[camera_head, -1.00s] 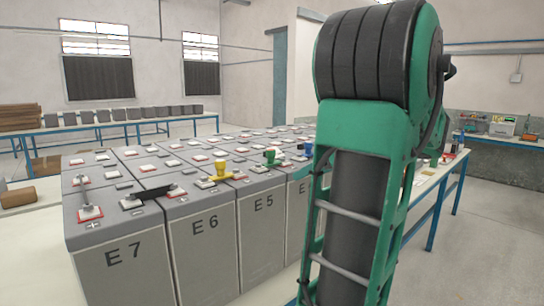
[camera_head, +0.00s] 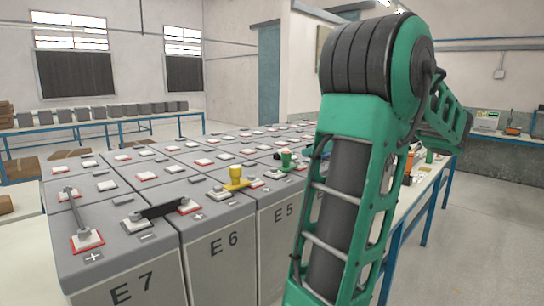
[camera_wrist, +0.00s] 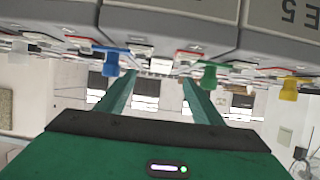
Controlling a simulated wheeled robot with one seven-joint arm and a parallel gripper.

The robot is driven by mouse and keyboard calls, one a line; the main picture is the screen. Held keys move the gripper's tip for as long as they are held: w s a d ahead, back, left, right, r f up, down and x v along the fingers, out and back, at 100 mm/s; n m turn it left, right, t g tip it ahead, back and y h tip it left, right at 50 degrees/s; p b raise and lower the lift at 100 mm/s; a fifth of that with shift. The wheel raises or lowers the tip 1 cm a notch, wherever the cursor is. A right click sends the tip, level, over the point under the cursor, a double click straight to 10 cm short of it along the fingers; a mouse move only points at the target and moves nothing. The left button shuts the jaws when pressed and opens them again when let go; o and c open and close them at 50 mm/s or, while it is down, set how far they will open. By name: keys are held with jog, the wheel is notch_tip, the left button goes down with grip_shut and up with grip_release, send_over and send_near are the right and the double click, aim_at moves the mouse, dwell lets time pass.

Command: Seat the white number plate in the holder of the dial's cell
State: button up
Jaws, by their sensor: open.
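My gripper (camera_wrist: 159,78) shows in the wrist view, which is upside down. Its two green fingers are spread apart with nothing between them. In the head view my arm hides it or it is out of sight. The grey battery cells stand in rows, with E7 (camera_head: 130,262), E6 (camera_head: 222,250) and E5 (camera_head: 283,222) at the front. I cannot make out the white number plate, the dial or an empty holder in either view.
A yellow plug (camera_head: 235,177) and a green plug (camera_head: 286,158) stand on the cells. The wrist view also shows a blue plug (camera_wrist: 112,62). A blue-legged bench (camera_head: 434,176) with small items is at the right. Open floor (camera_head: 490,220) lies beyond it.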

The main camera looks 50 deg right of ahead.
jog(key=shift+w+a+f, duration=0.1)
jog(key=shift+w+f, duration=0.05)
jog(key=shift+w, duration=0.55)
jog(key=shift+w+a+f, duration=0.1)
jog(key=shift+w+f, duration=0.05)
jog(key=shift+w, duration=0.55)
jog(key=shift+x, duration=4.25)
jog(key=shift+d+r, duration=0.1)
jog(key=shift+r, duration=0.05)
jog(key=shift+c, duration=0.2)
jog(key=c, duration=1.2)
jog(key=shift+o, duration=0.2)
